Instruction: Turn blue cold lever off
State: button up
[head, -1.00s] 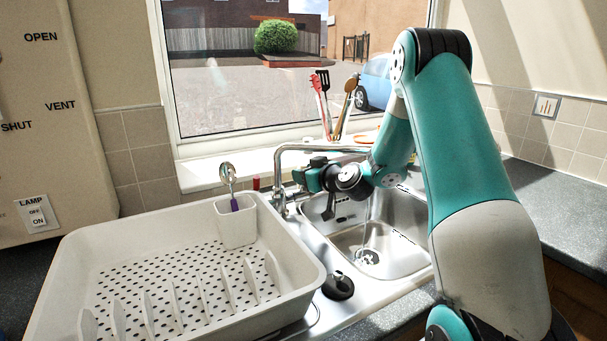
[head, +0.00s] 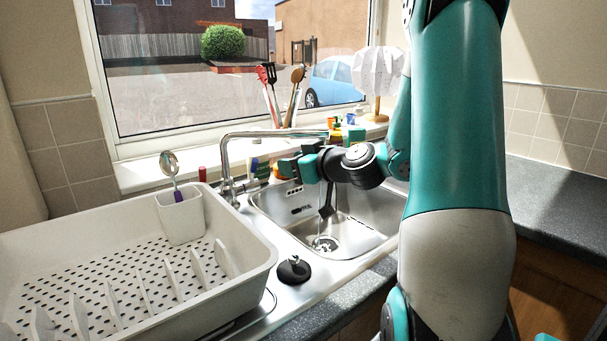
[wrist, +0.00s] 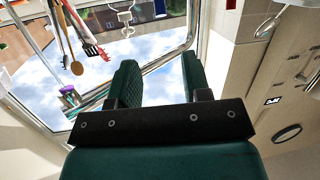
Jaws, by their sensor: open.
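The chrome tap (head: 226,165) stands behind the sink, its long spout reaching right over the basin. I cannot make out a blue lever in either view; the tap's base is small and its far parts are unclear. My gripper (head: 298,166) is open and empty, over the back of the basin and to the right of the tap's base, just below the spout. In the wrist view my two green fingers (wrist: 160,78) are apart with nothing between them.
A white dish rack (head: 255,262) with a caddy (head: 181,217) stands left of the sink. A black plug (head: 294,269) is at the sink's near edge. Utensils (head: 283,90), a lamp (head: 376,75) and small bottles stand by the window. The counter (head: 560,205) at right is clear.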

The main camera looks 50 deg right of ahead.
jog(key=shift+v, duration=1.5)
jog(key=shift+b, duration=0.3)
jog(key=m+t+b, duration=0.3)
jog(key=m+b, duration=0.4)
jog(key=m, duration=2.9)
send_near(255, 172)
jog(key=w+p, duration=0.2)
jog(key=w, duration=0.1)
jog(key=w+r+p, duration=0.1)
jog(key=w+p, duration=0.1)
jog(key=w, duration=0.1)
jog(key=w+r+p, duration=0.1)
jog(key=w+p, duration=0.2)
jog(key=w, duration=0.1)
jog(key=shift+r, duration=0.25)
